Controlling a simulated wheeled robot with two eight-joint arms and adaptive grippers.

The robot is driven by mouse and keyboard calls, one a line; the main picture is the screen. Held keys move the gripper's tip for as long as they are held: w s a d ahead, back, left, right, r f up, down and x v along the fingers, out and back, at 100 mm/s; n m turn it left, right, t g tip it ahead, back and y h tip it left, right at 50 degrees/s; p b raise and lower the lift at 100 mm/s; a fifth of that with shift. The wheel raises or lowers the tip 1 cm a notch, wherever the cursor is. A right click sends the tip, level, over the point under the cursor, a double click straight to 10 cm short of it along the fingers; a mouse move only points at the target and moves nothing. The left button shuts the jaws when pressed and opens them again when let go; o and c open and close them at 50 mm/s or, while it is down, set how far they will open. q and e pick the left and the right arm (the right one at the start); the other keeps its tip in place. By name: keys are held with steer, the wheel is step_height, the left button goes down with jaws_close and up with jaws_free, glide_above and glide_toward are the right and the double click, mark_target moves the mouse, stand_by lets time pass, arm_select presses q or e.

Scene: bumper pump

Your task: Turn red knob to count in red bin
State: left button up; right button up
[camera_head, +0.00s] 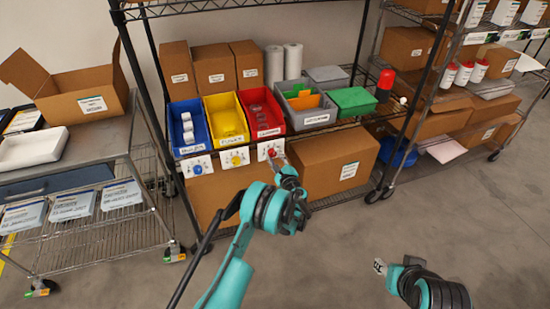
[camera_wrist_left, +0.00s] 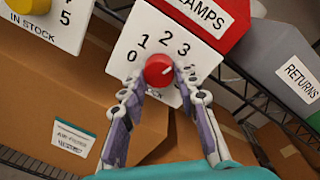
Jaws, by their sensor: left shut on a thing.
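The red knob (camera_head: 271,152) is on a white numbered dial plate below the red bin (camera_head: 278,106). The bin holds several pale items, too small to count surely. In the left wrist view the knob (camera_wrist_left: 158,70) shows on the dial plate (camera_wrist_left: 150,34) with 0, 1, 2 and 3 readable; its pointing cannot be told. My left gripper (camera_head: 279,163) is at the knob, and in the left wrist view its fingertips (camera_wrist_left: 160,80) are shut on the knob's sides. My right gripper (camera_head: 379,267) is low at the right, away from the shelf; its opening is unclear.
Blue (camera_head: 189,124) and yellow (camera_head: 226,117) bins with their own dials stand left of the red one. A grey bin (camera_head: 310,117) labelled RETURNS is to its right. Cardboard boxes (camera_head: 338,160) fill the lower shelf. The floor in front is clear.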

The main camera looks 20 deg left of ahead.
arm_select(q)
steer(key=o, duration=1.2)
steer(key=shift+c, duration=0.2)
steer(key=v, duration=1.2)
steer(key=shift+f, duration=0.15)
